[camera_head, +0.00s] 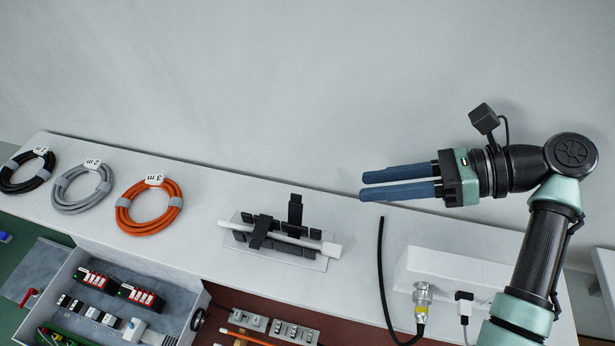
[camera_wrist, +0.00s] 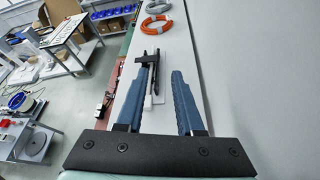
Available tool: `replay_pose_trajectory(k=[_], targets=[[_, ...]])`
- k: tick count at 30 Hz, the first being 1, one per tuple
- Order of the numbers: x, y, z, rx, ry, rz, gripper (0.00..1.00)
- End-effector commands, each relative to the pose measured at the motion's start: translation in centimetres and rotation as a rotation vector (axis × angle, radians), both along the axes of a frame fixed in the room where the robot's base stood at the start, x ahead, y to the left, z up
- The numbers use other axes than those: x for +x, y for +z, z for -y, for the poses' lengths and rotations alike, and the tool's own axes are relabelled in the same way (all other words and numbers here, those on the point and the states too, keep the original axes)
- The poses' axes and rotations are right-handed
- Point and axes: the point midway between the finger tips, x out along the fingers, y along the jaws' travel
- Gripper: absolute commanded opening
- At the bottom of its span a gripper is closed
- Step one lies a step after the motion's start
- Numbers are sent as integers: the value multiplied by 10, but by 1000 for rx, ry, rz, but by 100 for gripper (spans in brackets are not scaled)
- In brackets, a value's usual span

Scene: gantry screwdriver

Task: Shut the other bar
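A holder with black blocks on a pale base plate (camera_head: 312,264) sits on the white shelf. A white rod (camera_head: 285,238) lies in it, with a thicker white end at the right. One black bar (camera_head: 261,231) lies across the rod at the left. The other black bar (camera_head: 295,209) stands up behind the rod at the right. My gripper (camera_head: 362,187) is open and empty, to the right of the holder and apart from it, its blue fingers pointing left. In the wrist view, the holder (camera_wrist: 150,57) shows beyond my gripper (camera_wrist: 159,74), partly hidden by the left finger.
Black, grey and orange cable coils (camera_head: 150,208) lie at the shelf's left. A white box (camera_head: 450,272) with connectors and an upright black cable (camera_head: 381,265) stand right of the holder. An open grey cabinet (camera_head: 110,300) is below. The wall is behind the shelf.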

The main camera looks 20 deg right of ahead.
Motion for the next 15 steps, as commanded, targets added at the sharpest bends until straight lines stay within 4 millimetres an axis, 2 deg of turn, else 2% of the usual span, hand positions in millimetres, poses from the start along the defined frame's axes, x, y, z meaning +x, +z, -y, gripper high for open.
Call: replay_pose_trajectory(k=[5, 15], targets=[[5, -4, -12, 11, 6, -8, 36], [25, -21, -50, 7, 6, -5, 36]])
